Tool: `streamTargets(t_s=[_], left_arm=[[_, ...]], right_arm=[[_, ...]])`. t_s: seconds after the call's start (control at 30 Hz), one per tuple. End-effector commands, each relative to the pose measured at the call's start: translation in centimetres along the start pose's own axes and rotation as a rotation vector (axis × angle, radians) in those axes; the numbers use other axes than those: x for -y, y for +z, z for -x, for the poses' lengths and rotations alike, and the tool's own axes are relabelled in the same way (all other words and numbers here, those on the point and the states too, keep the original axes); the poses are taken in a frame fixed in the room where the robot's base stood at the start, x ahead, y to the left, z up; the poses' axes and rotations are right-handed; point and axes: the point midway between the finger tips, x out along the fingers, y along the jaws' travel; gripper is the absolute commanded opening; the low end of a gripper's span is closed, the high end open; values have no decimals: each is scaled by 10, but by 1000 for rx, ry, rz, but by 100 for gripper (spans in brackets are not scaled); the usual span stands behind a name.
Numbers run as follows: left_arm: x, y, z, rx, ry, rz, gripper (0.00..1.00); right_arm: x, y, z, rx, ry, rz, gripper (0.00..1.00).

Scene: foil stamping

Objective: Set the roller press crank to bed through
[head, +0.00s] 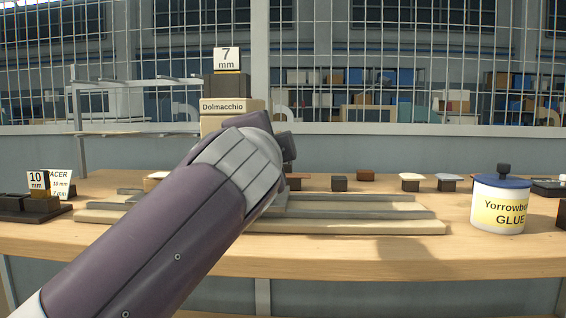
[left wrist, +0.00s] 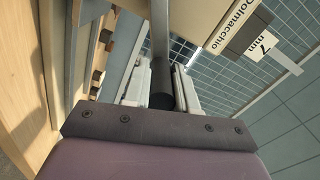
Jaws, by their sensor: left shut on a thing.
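The roller press is mostly hidden behind my left arm in the head view. Its cream top block (head: 220,106) is labelled Dolmacchio and carries a 7 mm card (head: 227,58). Its flat bed (head: 350,214) lies low on the bench. In the left wrist view, my left gripper (left wrist: 161,78) has its two pale fingers on either side of a black crank handle (left wrist: 161,92) and is shut on it. A grey crank bar (left wrist: 160,32) runs up from the handle. The crank is hidden in the head view. My right gripper is in neither view.
A glue jar (head: 500,205) with a blue lid stands at the right of the wooden bench (head: 320,260). A 10 mm spacer block (head: 38,190) stands at the left. Several small stamps, including a dark block (head: 339,184), stand behind the bed. A wire grid rises behind.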

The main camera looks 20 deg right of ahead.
Motion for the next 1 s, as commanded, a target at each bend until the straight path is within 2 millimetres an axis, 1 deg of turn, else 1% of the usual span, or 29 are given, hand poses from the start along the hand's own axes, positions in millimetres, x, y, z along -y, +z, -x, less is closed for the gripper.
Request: streamTargets(t_s=[0.03,0.2,0.5,0.7,1.0], left_arm=[[6,1,0,1,-3,38,0],[16,4,0,1,-3,178,0],[28,11,-1,2,-1,356,0],[31,14,-1,3,0,417,0],[32,15,-1,3,1,444,0]], right_arm=[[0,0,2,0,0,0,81],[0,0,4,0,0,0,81],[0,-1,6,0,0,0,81],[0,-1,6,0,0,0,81],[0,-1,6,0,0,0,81]])
